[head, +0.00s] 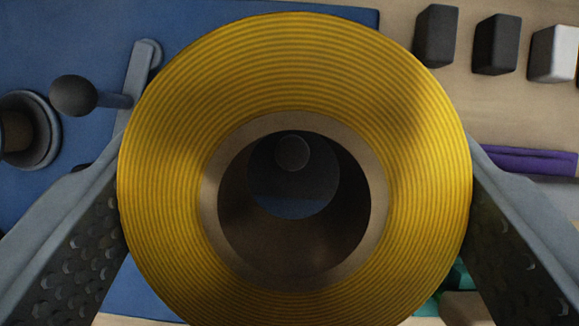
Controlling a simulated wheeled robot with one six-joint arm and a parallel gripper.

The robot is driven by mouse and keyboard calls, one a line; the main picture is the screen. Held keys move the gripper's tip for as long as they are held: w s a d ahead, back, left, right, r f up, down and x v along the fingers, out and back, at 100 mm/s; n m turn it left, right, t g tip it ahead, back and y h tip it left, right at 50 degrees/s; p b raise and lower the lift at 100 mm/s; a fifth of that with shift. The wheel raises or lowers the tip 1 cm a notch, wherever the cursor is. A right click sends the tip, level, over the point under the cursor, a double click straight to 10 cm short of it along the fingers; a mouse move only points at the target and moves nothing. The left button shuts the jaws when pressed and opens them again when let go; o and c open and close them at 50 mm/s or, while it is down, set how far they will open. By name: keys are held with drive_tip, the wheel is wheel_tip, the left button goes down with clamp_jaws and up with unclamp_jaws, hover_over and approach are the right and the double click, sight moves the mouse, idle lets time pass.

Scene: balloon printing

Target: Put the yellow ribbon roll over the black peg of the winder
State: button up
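The yellow ribbon roll (160,170) fills the middle of the head view, its brown core ring (210,205) facing me. My gripper (295,195) is shut on the roll, with one textured finger against each side. Through the core hole I see the round dark end of a peg (291,152), above the centre of the far opening. It seems to be beyond the roll, though the depth is hard to judge. At the left a grey crank arm (138,75) with a dark round knob (73,95) shows, apparently part of the winder. The roll hides most of the winder.
A blue mat (60,215) lies under the winder on a light wooden table (400,12). A dark round cup-like thing (45,130) stands at the left edge. Dark and white blocks (495,45) and a purple strip (525,160) lie at the right.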

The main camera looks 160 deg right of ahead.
sight(292, 160)
drive_tip(key=shift+f, duration=6.25)
drive_tip(key=o, duration=1)
drive_tip(key=shift+r, duration=0.1)
drive_tip(key=v, duration=1.7)
drive_tip(key=shift+s+r, duration=0.1)
